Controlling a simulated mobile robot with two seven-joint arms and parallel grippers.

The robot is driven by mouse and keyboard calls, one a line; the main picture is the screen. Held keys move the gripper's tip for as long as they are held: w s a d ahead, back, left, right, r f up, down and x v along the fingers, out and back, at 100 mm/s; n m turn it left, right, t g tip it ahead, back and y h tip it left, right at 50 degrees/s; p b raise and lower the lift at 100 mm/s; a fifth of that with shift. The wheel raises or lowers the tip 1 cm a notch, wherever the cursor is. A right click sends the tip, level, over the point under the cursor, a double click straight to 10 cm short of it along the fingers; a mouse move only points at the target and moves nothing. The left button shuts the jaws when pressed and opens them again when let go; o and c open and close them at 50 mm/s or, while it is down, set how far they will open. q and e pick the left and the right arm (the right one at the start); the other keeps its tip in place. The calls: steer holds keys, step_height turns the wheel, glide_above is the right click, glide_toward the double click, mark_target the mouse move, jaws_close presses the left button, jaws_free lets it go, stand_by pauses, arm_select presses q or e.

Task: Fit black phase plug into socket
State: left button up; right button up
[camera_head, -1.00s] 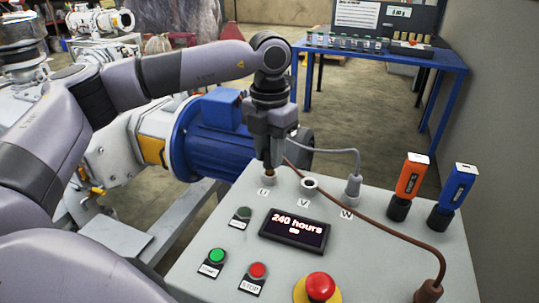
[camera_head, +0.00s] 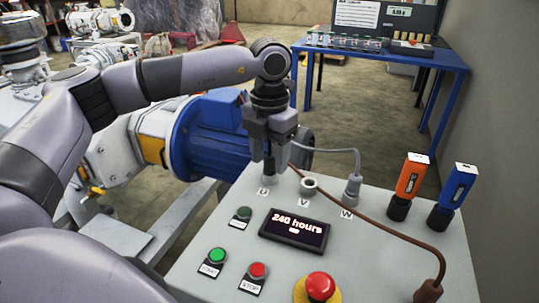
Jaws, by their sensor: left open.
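My left gripper (camera_head: 269,165) is open, pointing down over the socket marked U (camera_head: 268,181) on the grey control box (camera_head: 190,258). A dark plug (camera_head: 269,167) stands upright between its fingers at U; the fingers partly hide it, so I cannot tell how deep it sits. The middle socket V (camera_head: 309,187) is an empty pale ring. A grey plug (camera_head: 353,189) with a grey cable stands in W. A brown cable (camera_head: 380,228) runs from behind the left gripper to a brown connector (camera_head: 429,291) at the lower right. My right gripper is not in view.
The box top carries a display (camera_head: 294,229), a red emergency button (camera_head: 319,286), green and red buttons, and orange (camera_head: 407,184) and blue (camera_head: 455,194) upright handles. A blue motor (camera_head: 213,135) stands behind. A blue table (camera_head: 400,58) is at the back.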

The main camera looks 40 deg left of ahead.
mark_target(269, 156)
arm_select(q)
step_height(269, 156, up, 12)
stand_by(0.4)
steer(key=shift+f, duration=0.1)
stand_by(0.3)
